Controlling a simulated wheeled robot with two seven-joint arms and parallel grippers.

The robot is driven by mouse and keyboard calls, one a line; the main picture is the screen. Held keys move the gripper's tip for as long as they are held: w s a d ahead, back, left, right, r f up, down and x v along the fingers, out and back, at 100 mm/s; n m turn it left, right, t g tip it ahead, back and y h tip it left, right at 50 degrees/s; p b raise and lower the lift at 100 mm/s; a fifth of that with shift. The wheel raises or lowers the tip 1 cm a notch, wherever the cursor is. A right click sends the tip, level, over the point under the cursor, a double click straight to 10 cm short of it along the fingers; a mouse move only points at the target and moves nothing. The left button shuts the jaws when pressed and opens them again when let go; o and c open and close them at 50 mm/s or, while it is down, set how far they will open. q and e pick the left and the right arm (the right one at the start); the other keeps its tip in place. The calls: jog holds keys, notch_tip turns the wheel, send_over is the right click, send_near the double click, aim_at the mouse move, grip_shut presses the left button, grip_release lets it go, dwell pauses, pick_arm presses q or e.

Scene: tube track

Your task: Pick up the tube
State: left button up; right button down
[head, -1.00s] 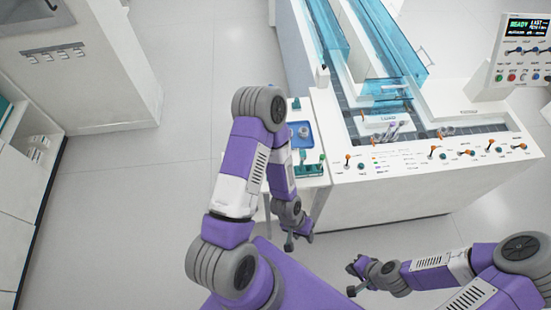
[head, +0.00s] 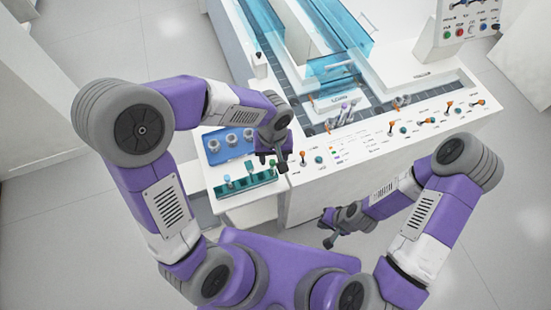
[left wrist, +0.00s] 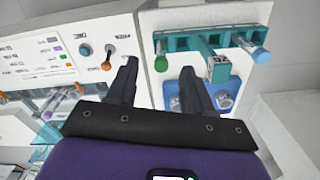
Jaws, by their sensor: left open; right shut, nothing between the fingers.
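Capped tubes stand in a teal rack (head: 262,181) on the small side table in the head view. In the left wrist view the rack (left wrist: 222,34) holds a teal-capped tube (left wrist: 161,63), a middle tube (left wrist: 217,68) and a blue-capped tube (left wrist: 261,55). My left gripper (head: 279,164) is open and empty, above and near the rack's right end. In the wrist view, the teal-capped tube shows between its fingers, beyond the fingertips. My right gripper (head: 325,232) is shut and empty, low in front of the machine.
A blue tray (head: 213,157) with several grey round holders lies behind the rack. The white machine (head: 365,165) with orange-tipped switches stands to the right. Its track holds a few tube carriers (head: 345,112). Floor at the left is clear.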

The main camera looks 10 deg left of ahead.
aim_at(272, 162)
pick_arm(q)
jog(key=f, duration=0.2)
jog(key=f+b, duration=0.1)
jog(key=f, duration=0.1)
jog(key=w+f+b, duration=0.1)
jog(key=f, duration=0.2)
jog(key=shift+a+f, duration=0.1)
jog(key=shift+a, duration=0.2)
jog(key=c, duration=0.9)
notch_tip(272, 162, up, 10)
jog(key=p, duration=0.3)
jog(key=shift+f, duration=0.1)
jog(key=shift+f+b, duration=4.25)
jog(key=shift+f, duration=0.4)
